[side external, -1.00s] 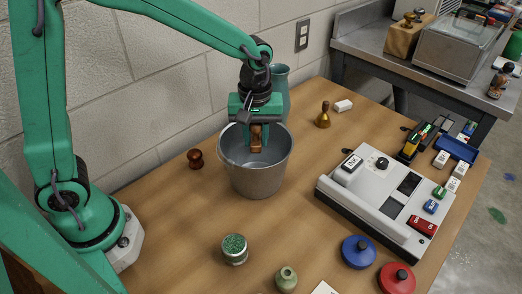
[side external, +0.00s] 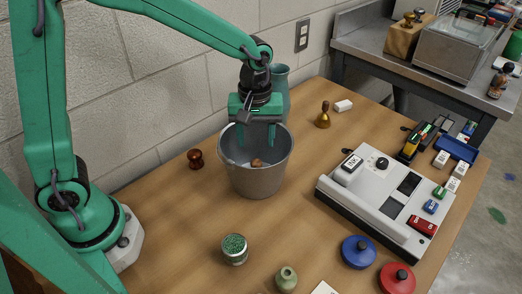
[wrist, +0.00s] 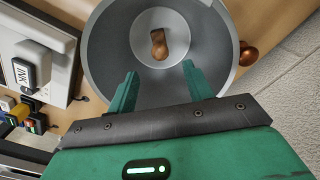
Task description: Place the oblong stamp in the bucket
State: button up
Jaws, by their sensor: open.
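The oblong stamp (side external: 256,163), brown and wooden, lies inside the grey metal bucket (side external: 262,182). In the wrist view the stamp (wrist: 159,45) shows on the floor of the bucket (wrist: 102,50), apart from my fingers. My gripper (side external: 256,136) is over the bucket with its fingertips at about the rim's height or a little inside. In the wrist view my gripper (wrist: 158,82) has its two fingers spread wide with nothing between them. In the side view the lower part of the stamp is hidden by the bucket's near wall.
A dark brown wooden stamp (side external: 195,158) stands left of the bucket, and a teal vase (side external: 281,85) stands close behind it. A grey device (side external: 384,195) is at the right. A green-filled jar (side external: 235,249) stands in front. Bare table lies between the bucket and the device.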

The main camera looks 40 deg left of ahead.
notch_tip(320, 180, up, 7)
dwell(0.8)
jog(key=s+a+r+m+t, duration=0.2)
jog(key=s+a+m, duration=0.2)
jog(key=s, duration=0.3)
jog(key=s+a+r+m+t, duration=0.3)
jog(key=s+a+m, duration=0.2)
jog(key=s, duration=0.3)
jog(key=shift+s+a+t, duration=0.3)
jog(key=shift+a, duration=0.2)
